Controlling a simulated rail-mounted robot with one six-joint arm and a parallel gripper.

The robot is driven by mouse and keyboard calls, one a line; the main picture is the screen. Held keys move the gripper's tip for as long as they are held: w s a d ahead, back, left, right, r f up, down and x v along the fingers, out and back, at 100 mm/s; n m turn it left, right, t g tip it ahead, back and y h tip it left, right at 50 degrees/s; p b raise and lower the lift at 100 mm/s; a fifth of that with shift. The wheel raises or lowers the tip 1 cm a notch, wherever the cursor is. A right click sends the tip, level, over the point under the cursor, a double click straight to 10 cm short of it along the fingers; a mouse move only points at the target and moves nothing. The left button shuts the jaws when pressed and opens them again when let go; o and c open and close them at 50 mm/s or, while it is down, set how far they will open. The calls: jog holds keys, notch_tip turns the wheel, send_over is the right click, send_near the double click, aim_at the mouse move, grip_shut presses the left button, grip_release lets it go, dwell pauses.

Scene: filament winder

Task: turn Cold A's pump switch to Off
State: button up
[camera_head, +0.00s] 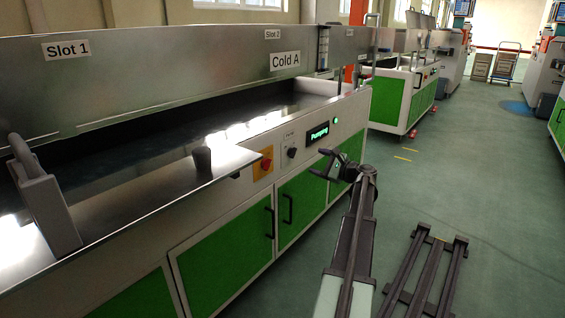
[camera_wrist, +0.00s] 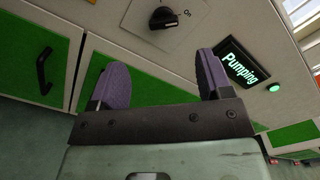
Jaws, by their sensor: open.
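Cold A's pump switch is a black rotary knob (camera_head: 292,153) on the white front panel of the metal bath marked Cold A (camera_head: 285,61). My gripper (camera_head: 321,164) is open and empty, in front of the panel and below the display. In the wrist view its purple-padded fingers (camera_wrist: 158,82) are apart and below the knob.
A red knob on a yellow plate (camera_head: 266,164) sits left of the switch. A green lamp (camera_head: 336,121) glows right of the display. Green cabinet doors (camera_head: 299,209) with black handles are below. The floor (camera_head: 475,200) to the right is mostly clear.

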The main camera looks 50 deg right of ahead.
aim_at(295, 153)
jog(key=w, duration=1.1)
jog(key=shift+d, duration=0.15)
jog(key=c, duration=0.9)
